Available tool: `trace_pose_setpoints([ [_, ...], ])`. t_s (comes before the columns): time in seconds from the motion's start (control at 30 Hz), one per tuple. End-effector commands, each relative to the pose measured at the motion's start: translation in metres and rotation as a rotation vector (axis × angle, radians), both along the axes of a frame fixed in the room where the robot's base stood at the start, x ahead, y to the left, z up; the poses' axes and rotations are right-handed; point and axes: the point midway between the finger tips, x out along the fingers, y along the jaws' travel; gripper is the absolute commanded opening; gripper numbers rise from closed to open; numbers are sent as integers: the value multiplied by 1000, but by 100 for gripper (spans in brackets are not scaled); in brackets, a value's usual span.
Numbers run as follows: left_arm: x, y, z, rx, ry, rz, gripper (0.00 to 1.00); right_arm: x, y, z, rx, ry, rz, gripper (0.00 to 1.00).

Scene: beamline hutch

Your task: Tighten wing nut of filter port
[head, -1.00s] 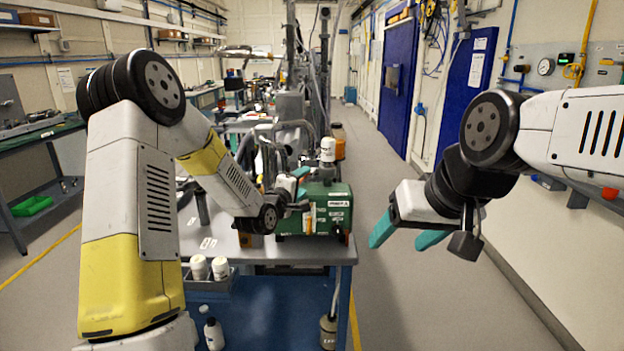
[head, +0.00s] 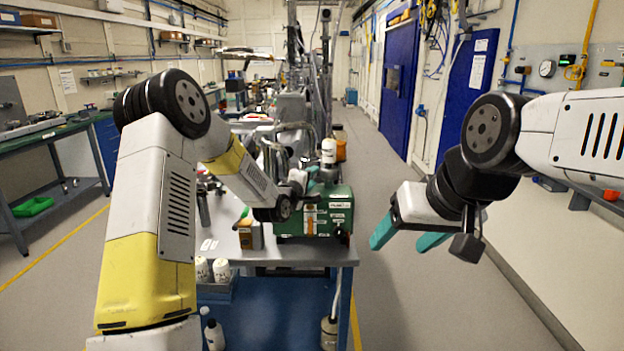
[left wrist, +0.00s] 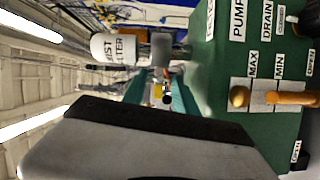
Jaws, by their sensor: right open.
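The green pump box (head: 335,212) stands on the near end of the bench. A white mist filter canister (head: 328,151) shows above it. The box (left wrist: 235,75) and the canister (left wrist: 115,48) also show in the left wrist view. My left gripper (head: 312,182) is at the upper left of the box, below the canister; its teal fingers (left wrist: 160,98) are apart. A small yellow and dark piece (left wrist: 163,92) shows between them, with no clear contact. I cannot make out the wing nut for certain. My right gripper (head: 408,236) is open and empty, right of the bench.
White bottles (head: 212,269) sit in a tray at the bench's front left. A small brown-and-grey block (head: 249,235) is left of the pump. An amber jar (head: 341,148) stands behind. The aisle floor (head: 390,290) on the right is clear.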

Motion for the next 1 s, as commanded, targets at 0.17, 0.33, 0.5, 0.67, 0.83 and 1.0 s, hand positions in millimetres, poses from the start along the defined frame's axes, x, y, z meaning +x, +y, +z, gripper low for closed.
trace_pose_setpoints([
  [0.17,0,0,1,12,-1,0,0,0,0,0,0,0,0,65],
  [0.33,0,-2,3,157,-2,-1,0,0,0,0,0,0,0,65],
  [0.5,0,-2,4,319,-2,-1,0,0,0,0,0,0,0,65],
  [0.67,0,-1,3,375,1,-1,0,0,0,0,0,0,0,65],
  [0.83,0,-1,3,375,1,-1,0,0,0,0,0,0,0,65],
  [1.0,0,-1,3,374,1,-1,52,0,0,0,0,0,0,65],
])
